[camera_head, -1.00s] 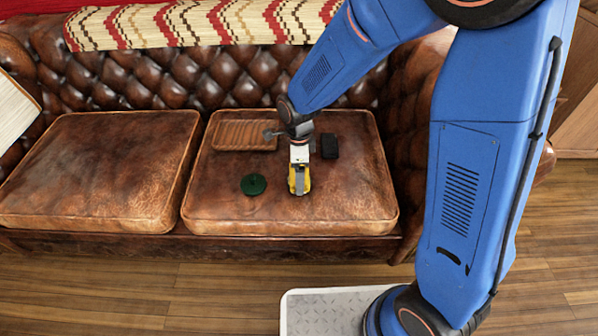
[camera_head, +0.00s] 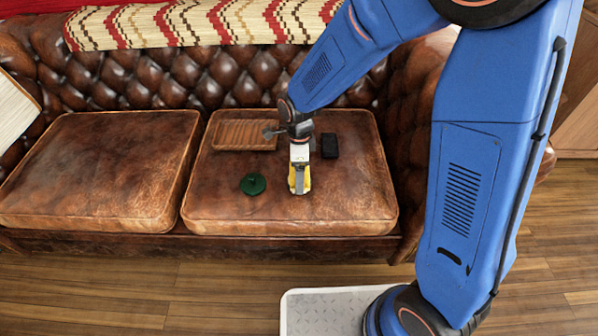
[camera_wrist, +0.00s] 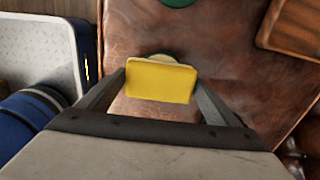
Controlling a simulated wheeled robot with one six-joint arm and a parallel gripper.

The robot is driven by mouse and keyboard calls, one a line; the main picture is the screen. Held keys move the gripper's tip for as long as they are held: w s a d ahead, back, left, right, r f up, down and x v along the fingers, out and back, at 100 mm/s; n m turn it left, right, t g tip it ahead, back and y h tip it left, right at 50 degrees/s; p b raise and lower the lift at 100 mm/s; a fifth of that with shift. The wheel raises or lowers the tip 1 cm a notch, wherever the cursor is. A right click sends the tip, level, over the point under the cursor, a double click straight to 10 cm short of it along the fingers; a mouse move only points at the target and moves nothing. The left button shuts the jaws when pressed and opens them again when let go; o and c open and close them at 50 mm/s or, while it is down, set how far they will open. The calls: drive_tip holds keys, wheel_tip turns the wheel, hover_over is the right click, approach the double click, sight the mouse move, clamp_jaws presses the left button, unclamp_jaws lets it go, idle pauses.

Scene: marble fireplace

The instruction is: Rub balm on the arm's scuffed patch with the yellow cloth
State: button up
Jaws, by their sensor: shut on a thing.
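The folded yellow cloth (camera_wrist: 160,82) is held between the fingers of my gripper (camera_wrist: 160,92), which is shut on it. In the head view, my gripper (camera_head: 299,188) and the cloth are low over the front of the right seat cushion (camera_head: 340,205). A round thing with a dark green rim and pale cream top (camera_wrist: 153,57), likely the open balm tin, shows partly behind the cloth in the wrist view. I cannot tell whether the cloth touches it. The sofa arm (camera_head: 413,125) is at the right, partly hidden by my blue arm. I cannot make out a scuffed patch.
A round green lid-like thing (camera_head: 253,184) lies on the cushion left of my gripper. A ribbed wooden tray (camera_head: 245,134) and a small black block (camera_head: 329,145) lie farther back. The left seat cushion (camera_head: 95,170) is clear. A woven blanket (camera_head: 190,22) covers the backrest top.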

drive_tip(key=shift+r, duration=3.3)
